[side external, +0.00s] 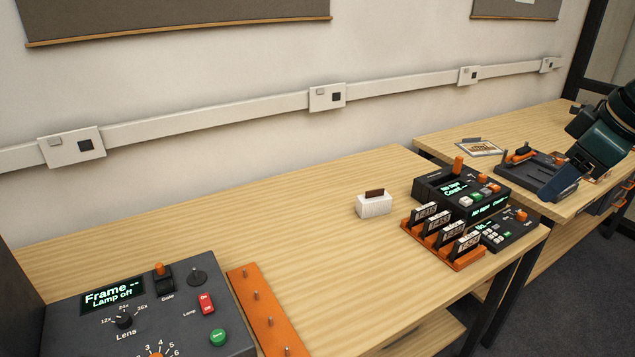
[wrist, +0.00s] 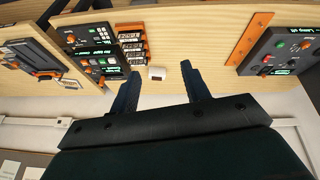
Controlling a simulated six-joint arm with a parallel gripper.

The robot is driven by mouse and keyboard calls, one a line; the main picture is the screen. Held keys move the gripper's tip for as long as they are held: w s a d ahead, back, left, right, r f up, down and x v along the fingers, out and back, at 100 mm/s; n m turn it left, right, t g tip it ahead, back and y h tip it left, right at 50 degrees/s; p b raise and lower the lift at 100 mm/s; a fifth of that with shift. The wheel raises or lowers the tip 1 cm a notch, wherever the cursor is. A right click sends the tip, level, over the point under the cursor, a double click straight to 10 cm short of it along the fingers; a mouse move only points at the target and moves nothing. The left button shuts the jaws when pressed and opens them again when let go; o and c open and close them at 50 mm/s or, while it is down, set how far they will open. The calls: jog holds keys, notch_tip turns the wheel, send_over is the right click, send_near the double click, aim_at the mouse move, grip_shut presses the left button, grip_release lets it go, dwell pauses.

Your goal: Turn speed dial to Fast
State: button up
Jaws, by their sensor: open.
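No dial reading "Speed" or "Fast" is legible in either view. A dark console (side external: 190,285) at the lower left in the side view has a display reading "Frame, Lamp off". It carries a black Lens knob (side external: 124,321) marked 12x, 24x, 36x and, cut by the frame edge, an orange numbered dial (side external: 157,354). This console shows at the upper right in the wrist view (wrist: 282,52). Another dark console (side external: 462,190) has a lit display and orange knobs, too small to read. My gripper (wrist: 158,70) is open and empty, above the benches and apart from the consoles.
A white box (side external: 374,206) with a dark card stands mid-bench. An orange rack (side external: 468,262) holds several labelled cartridges. An orange pegged strip (side external: 262,308) lies beside the left console. A dark tray (side external: 540,172) is on the far bench. The middle bench is mostly clear.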

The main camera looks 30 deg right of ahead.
jog(key=w+d+n+g, duration=0.2)
jog(key=w+d+n, duration=0.1)
jog(key=w+d, duration=0.6)
jog(key=n+g, duration=0.3)
jog(key=n, duration=0.4)
send_over(522, 214)
notch_tip(522, 214, down, 18)
jog(key=shift+d+y, duration=0.15)
jog(key=shift+y, duration=0.15)
jog(key=shift+f, duration=0.15)
notch_tip(522, 214, down, 14)
jog(key=shift+r, duration=0.15)
jog(key=shift+c, duration=0.2)
jog(key=c, duration=1)
